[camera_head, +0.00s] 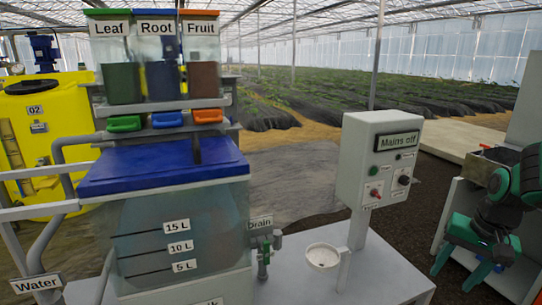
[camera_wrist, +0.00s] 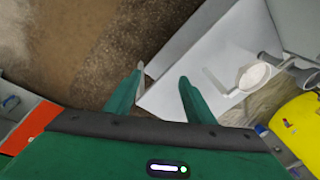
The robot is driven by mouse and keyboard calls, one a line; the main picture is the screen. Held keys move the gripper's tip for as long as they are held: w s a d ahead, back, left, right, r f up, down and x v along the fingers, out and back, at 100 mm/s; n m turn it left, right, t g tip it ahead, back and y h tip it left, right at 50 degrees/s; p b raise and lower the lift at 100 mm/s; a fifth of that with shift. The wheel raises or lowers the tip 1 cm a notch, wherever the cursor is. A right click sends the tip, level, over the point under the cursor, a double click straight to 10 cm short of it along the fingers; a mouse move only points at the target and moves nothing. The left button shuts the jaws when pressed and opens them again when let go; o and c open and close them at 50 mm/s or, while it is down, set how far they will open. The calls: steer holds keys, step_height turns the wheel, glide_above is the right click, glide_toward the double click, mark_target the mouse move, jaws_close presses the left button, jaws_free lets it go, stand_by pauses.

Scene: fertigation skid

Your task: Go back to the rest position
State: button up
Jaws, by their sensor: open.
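My gripper (camera_head: 456,274) is at the right edge of the head view, beside the skid and in front of a grey stand. In the wrist view its two green fingers (camera_wrist: 161,76) are apart with nothing between them. They point down over the edge of the skid's grey deck (camera_wrist: 185,85) and the brown ground. The control box (camera_head: 378,160) reads "Mains off" and stands to the left of my gripper. The tank (camera_head: 185,215) has a blue lid and marks for 5, 10 and 15 L.
Leaf (camera_head: 120,82), Root (camera_head: 161,82) and Fruit (camera_head: 202,82) hoppers stand above the tank. A white cup (camera_head: 322,258) sits near the drain valve (camera_head: 263,250). A yellow tank (camera_head: 45,130) is at left. A grey stand (camera_head: 465,205) is close to my arm.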

steer(key=s+a+r+g, duration=0.1)
steer(key=s+r+g, duration=0.1)
steer(key=s, duration=1.6)
steer(key=shift+a+r+n, duration=0.4)
steer(key=shift+r, duration=0.3)
steer(key=shift+w+f, duration=0.25)
steer(key=shift+w, duration=0.4)
